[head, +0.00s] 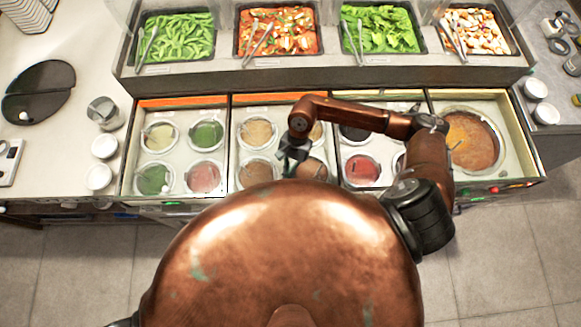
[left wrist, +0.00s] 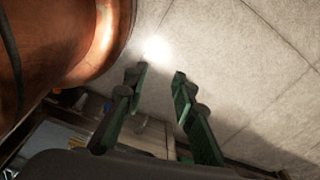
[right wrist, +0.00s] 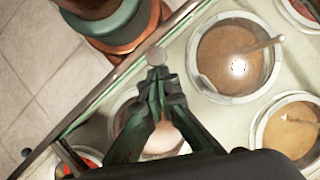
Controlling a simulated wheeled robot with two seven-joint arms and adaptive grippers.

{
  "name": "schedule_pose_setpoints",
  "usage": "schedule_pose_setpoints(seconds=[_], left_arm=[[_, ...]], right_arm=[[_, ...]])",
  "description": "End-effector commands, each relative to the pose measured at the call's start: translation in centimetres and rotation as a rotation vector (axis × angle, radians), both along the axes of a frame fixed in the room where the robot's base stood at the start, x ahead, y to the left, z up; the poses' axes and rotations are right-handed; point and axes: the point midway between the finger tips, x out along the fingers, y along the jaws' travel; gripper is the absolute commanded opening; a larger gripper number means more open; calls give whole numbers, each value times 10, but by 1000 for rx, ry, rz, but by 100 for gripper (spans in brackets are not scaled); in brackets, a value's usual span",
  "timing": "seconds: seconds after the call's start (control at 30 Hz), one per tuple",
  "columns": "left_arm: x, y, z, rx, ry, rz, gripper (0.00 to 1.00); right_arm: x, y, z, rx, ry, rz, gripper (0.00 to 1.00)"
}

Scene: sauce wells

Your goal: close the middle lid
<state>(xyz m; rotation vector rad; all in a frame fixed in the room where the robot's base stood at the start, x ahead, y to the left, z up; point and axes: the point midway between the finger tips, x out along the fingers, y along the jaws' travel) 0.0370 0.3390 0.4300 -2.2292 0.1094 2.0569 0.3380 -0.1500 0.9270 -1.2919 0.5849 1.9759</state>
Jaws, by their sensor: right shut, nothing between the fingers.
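The counter holds open sections of round sauce wells. The middle ones show their wells uncovered, such as a tan sauce well (head: 257,131) and a brown sauce well (head: 256,173). A narrow orange strip (head: 272,98) runs along the back edge of the section; I cannot tell whether it is the middle lid. My right gripper (head: 293,158) is over this section near its front. In the right wrist view it (right wrist: 157,72) is shut and empty, beside a brown sauce well (right wrist: 232,58). My left gripper (left wrist: 158,78) is open and empty above the floor, outside the head view.
Food trays with tongs, such as the red one (head: 278,32), stand on a raised shelf behind the wells. A large soup pot (head: 472,140) is at the right. White cups (head: 99,177) and a metal canister (head: 104,112) stand at the left. My arm hides some wells.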

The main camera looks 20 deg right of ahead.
Motion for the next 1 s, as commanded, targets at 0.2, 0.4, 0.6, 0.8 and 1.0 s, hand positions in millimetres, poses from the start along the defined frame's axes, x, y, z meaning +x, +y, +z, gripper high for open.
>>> schedule_pose_setpoints(seconds=[0.2, 0.4, 0.6, 0.8, 1.0], left_arm=[[7, 0, 0, 0, -8, -2, 25], [12, 0, 4, -1, -16, -2, 25], [13, 0, 12, 0, -18, -3, 25], [13, 2, 16, 2, -17, -3, 25], [12, 2, 17, 2, -17, -3, 25]], right_arm=[[-7, 2, -1, 7, 14, 6, 0], [-3, -3, 13, 5, 12, 6, 0], [7, -16, 48, 3, 4, 4, 0], [15, -27, 77, 1, 3, 2, 0], [18, -31, 90, 2, 2, 1, 0]])
